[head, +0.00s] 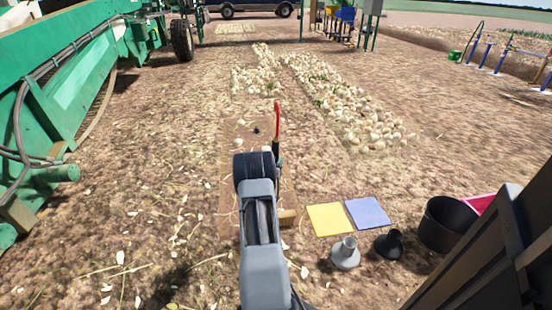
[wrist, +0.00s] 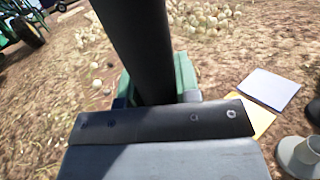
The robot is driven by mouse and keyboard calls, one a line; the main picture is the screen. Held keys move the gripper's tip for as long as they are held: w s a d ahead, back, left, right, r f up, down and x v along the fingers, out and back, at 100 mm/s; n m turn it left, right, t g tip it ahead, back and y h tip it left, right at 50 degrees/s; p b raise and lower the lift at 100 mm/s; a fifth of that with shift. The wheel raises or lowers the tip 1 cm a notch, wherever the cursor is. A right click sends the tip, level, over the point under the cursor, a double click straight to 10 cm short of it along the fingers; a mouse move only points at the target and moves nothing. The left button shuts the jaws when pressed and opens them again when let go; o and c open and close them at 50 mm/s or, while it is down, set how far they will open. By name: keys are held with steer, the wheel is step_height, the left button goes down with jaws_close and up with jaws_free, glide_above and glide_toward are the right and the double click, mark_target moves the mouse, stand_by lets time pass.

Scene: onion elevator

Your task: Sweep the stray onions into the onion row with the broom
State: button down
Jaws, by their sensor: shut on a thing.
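A dark shaft (wrist: 140,40), which I take to be the broom handle, rises between the green-sided jaws of my gripper (wrist: 155,88). My gripper is shut on it. In the head view a thin upright rod with a red top (head: 277,118) stands just beyond my wrist, likely the same broom; its lower part is hidden by my arm. A few stray onions (head: 241,122) lie on bare soil just beyond my gripper; pale ones also show left of the shaft in the wrist view (wrist: 97,83). The onion row (head: 350,105) runs away ahead to the right.
A second onion strip (head: 258,75) lies left of the row. A green machine (head: 70,85) flanks the left. A yellow square (head: 327,219), a lilac square (head: 367,212), grey and black flanged pieces and a black bucket (head: 446,222) stand at the right. A small wooden block (head: 287,216) shows beside my arm.

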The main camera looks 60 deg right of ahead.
mark_target(276, 147)
steer(key=shift+s+a+r+p, duration=0.35)
steer(key=shift+r+p, duration=0.75)
steer(key=shift+r, duration=0.6)
steer(key=shift+s+a+r+p, duration=0.4)
steer(key=shift+r+p, duration=0.7)
steer(key=shift+r, duration=0.6)
steer(key=shift+s+a+r+p, duration=0.35)
steer(key=shift+r+p, duration=0.75)
steer(key=shift+r, duration=0.6)
steer(key=shift+w+a, duration=0.1)
steer(key=shift+w, duration=0.05)
